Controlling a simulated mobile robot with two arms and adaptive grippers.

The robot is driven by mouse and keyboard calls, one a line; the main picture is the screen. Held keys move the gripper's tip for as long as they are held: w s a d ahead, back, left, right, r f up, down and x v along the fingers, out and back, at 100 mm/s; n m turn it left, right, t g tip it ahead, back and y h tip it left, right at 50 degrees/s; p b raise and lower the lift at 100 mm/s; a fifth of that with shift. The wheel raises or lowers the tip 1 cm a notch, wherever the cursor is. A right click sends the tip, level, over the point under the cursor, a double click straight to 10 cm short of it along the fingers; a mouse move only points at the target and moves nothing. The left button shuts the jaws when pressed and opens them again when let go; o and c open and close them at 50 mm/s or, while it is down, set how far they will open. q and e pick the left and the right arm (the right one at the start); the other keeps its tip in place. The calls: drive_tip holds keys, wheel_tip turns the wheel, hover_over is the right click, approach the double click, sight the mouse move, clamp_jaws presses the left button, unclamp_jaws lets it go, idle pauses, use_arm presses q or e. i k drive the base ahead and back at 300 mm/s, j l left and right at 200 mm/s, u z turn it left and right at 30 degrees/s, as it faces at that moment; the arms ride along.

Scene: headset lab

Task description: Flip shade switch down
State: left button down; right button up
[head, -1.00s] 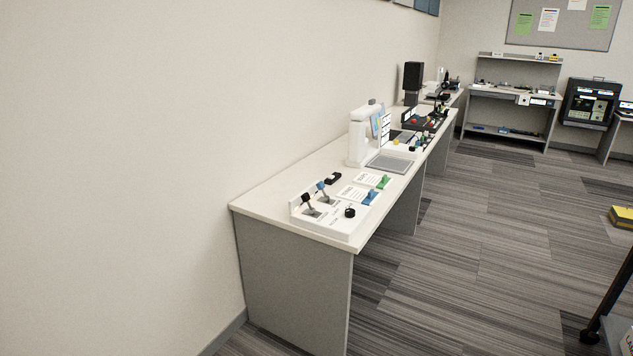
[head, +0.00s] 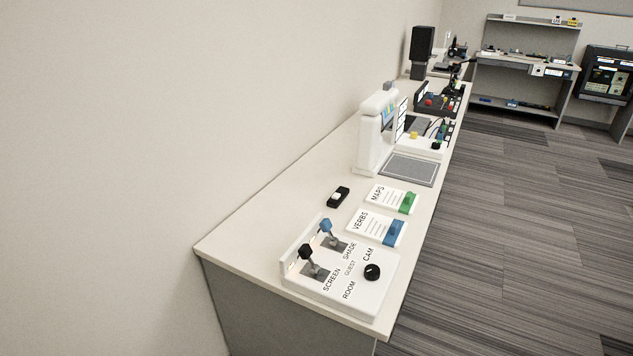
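The shade switch (head: 328,232) is a lever with a blue cap on a white control panel (head: 365,299), beside the printed word SHADE. The panel lies at the near end of the long table. A second lever with a black cap, the screen switch (head: 307,256), stands just to its left and nearer, by the word SCREEN. Both levers rise from dark slots and appear to lean towards the panel's raised back edge. Neither of my grippers shows in the head view.
A black knob (head: 372,272) is on the panel's right side. Behind it lie the VERBS card (head: 367,226) with a blue clip, the MAPS card (head: 383,196) with a green clip and a small black device (head: 339,196). A white machine (head: 374,143) stands farther back. Floor (head: 500,250) on the right is clear.

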sight(326, 224)
drive_tip(key=i+j, duration=0.1)
drive_tip(key=i, duration=0.3)
drive_tip(key=i+j, duration=0.1)
drive_tip(key=i, duration=0.25)
drive_tip(key=i+j+z, duration=0.1)
drive_tip(key=i, duration=0.3)
